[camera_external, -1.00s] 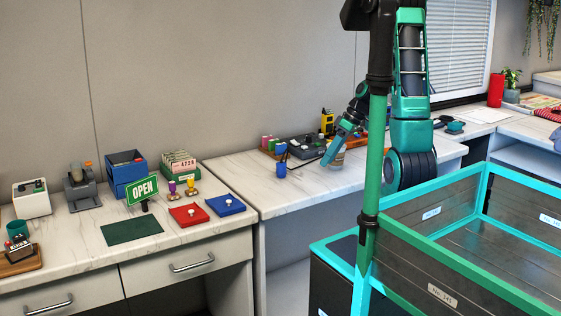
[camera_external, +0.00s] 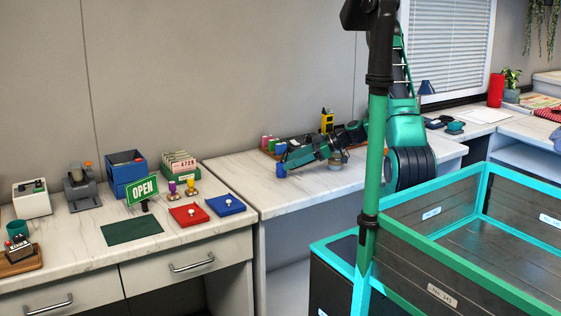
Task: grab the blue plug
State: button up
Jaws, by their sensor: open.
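I cannot pick out a blue plug for certain in this view; the things around my gripper are small and partly hidden by my arm. My gripper (camera_external: 289,162) is open and reaches left, low over the middle counter (camera_external: 235,165). Its tip is beside or in front of a small blue cup (camera_external: 281,172), whose upper part it covers. I cannot tell whether they touch. Nothing shows clearly between the fingers.
A wooden tray with small coloured items (camera_external: 267,144) and a yellow device (camera_external: 327,121) stand behind my arm. On the left counter are a blue flat box (camera_external: 226,205), a red one (camera_external: 189,215), a blue bin (camera_external: 125,170) and an OPEN sign (camera_external: 142,190). A teal-edged crate (camera_external: 440,255) stands in front.

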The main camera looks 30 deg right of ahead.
aim_at(272, 176)
jog(key=x, duration=0.8)
jog(key=shift+a+r, duration=0.1)
jog(key=shift+a, duration=0.05)
jog(key=c, duration=1.2)
jog(key=shift+o, duration=0.2)
jog(key=shift+r, duration=0.15)
